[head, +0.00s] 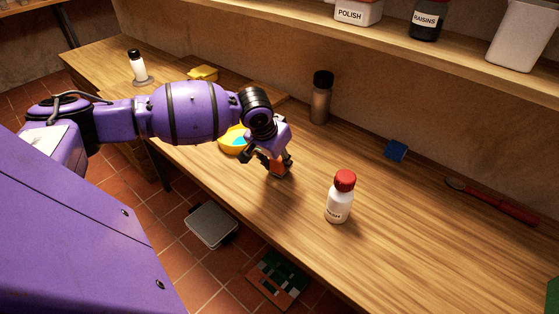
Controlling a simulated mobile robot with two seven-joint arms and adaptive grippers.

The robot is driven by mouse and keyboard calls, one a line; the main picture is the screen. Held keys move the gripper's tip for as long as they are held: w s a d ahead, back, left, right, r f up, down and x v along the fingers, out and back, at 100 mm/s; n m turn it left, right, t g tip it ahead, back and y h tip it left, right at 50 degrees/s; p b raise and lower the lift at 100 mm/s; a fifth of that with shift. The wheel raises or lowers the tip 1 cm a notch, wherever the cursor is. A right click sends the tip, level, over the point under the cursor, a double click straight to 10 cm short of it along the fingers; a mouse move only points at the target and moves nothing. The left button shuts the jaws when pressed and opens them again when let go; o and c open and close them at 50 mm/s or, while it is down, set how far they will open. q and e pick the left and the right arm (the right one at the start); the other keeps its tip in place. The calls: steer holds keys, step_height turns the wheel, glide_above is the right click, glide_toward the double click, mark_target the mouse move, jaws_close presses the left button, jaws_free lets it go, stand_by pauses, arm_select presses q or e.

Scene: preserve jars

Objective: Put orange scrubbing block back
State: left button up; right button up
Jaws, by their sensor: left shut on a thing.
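The orange scrubbing block (286,166) is small and shows at the tips of my left gripper (268,166), near the middle of the wooden counter. My left gripper points down and is shut on the block, which is at or just above the counter top. The gripper's fingers hide part of the block, so I cannot tell whether it touches the wood. My right gripper is not in the head view.
A white bottle with a red cap (340,197) stands to the right of the gripper. A yellow bowl (233,139) is partly behind it. Counter (420,240) front right is clear.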

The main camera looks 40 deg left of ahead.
arm_select(q)
steer(key=shift+w+f, duration=0.2)
steer(key=shift+f, duration=0.25)
steer(key=shift+s, duration=0.1)
steer(key=o, duration=1)
steer(key=shift+f, duration=0.15)
steer(key=shift+o, duration=0.9)
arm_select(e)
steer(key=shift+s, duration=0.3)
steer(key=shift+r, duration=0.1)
